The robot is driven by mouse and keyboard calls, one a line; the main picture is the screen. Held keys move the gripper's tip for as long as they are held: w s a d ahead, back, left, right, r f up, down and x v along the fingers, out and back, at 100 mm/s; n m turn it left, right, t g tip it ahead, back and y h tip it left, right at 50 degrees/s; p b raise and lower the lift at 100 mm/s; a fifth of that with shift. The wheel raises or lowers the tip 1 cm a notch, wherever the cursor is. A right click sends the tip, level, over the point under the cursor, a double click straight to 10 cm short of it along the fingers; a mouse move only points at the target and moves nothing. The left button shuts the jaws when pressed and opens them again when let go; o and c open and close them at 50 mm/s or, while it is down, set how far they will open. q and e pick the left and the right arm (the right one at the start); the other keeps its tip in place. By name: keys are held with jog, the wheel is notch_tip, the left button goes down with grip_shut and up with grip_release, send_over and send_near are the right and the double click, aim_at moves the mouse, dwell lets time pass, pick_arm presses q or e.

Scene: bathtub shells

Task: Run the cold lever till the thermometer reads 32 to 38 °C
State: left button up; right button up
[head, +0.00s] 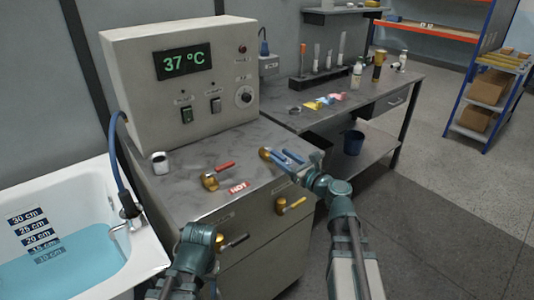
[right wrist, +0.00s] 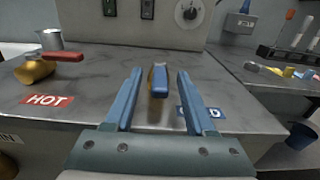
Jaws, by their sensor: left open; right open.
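The thermometer display (head: 184,62) on the grey panel reads 37 °C in green. The cold lever, brass with a blue handle (right wrist: 160,82), stands between the two blue fingers of my right gripper (right wrist: 158,100). Those fingers are apart, with a gap on each side of the handle. In the head view my right gripper (head: 288,162) hides part of the lever. The COLD label (right wrist: 209,112) is partly covered by a finger. The red hot lever (head: 217,172) stands to the left, beside the HOT label (head: 238,188). My left gripper (head: 200,235) is low in front of the cabinet; its fingertips are unclear.
The white tub (head: 140,255) at left holds blue water (head: 75,262) near the 15 cm mark. A metal cup (head: 160,163) stands on the counter (head: 205,145). A bench (head: 350,105) with bottles stands right.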

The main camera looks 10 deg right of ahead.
jog(key=shift+x, duration=0.85)
grip_shut()
dwell(0.8)
